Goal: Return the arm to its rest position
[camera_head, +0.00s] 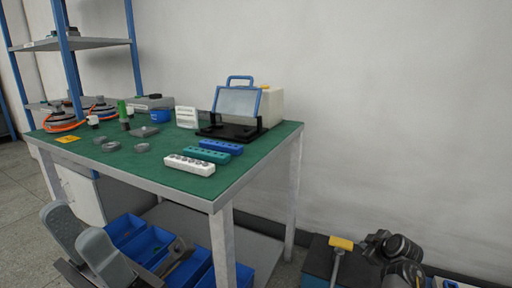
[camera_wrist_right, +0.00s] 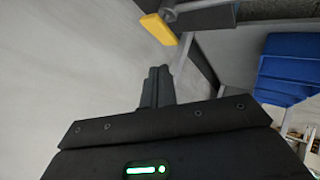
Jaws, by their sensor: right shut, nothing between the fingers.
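My right gripper (camera_wrist_right: 156,80) shows in the right wrist view as dark fingers pressed together, with nothing between them. It is apart from the yellow-ended tool (camera_wrist_right: 158,29) above it in that view. In the head view, dark rounded parts (camera_head: 395,250) at the lower right look like my right arm.
A green-topped table (camera_head: 130,170) holds a blue-framed screen (camera_head: 238,101), a white block with holes (camera_head: 189,165) and several small parts. Blue bins (camera_head: 152,243) sit on its lower shelf. A yellow-topped tool (camera_head: 341,243) stands at the lower right. A blue-post rack (camera_head: 68,60) stands behind left.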

